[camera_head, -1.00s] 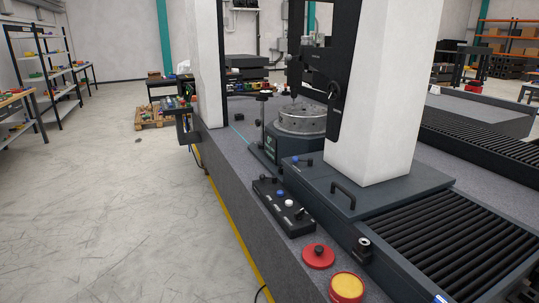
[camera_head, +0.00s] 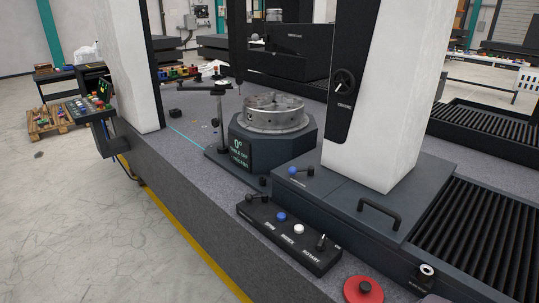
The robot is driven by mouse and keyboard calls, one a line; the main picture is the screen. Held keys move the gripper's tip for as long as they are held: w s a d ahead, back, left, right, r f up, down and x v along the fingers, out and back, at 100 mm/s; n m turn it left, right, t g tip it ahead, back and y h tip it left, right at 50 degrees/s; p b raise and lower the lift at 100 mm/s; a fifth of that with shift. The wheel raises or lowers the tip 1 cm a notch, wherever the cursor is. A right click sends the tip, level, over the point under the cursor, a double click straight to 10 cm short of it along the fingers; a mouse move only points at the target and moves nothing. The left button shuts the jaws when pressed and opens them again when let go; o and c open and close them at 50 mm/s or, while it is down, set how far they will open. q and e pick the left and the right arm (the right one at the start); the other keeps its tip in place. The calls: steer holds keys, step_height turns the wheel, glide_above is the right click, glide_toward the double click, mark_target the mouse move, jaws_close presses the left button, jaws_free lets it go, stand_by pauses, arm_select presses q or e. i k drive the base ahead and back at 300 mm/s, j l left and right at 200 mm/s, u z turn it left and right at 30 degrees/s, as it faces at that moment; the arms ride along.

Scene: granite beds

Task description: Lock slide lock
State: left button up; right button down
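I cannot tell for certain which part is the slide lock. A small black cylindrical knob (camera_head: 426,271) with a pale top sits at the front right of that base, beside a label too small to read. Neither of my grippers can be made out.
A round rotary table (camera_head: 273,114) stands behind, beside a thin stand (camera_head: 222,117). A handle (camera_head: 380,214) rises from the base. Open floor (camera_head: 70,215) lies left.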

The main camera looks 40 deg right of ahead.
mark_target(292, 171)
steer(key=i+j+z, duration=0.1)
steer(key=i+z, duration=0.3)
steer(key=i+j+z, duration=0.15)
steer(key=i+z, duration=0.2)
steer(key=i+j+z, duration=0.85)
steer(key=j+z, duration=0.3)
steer(key=i+j+z, duration=0.2)
steer(key=j+z, duration=0.55)
steer(key=j, duration=0.25)
steer(key=j+z, duration=0.35)
steer(key=j, duration=0.25)
steer(key=i, duration=0.05)
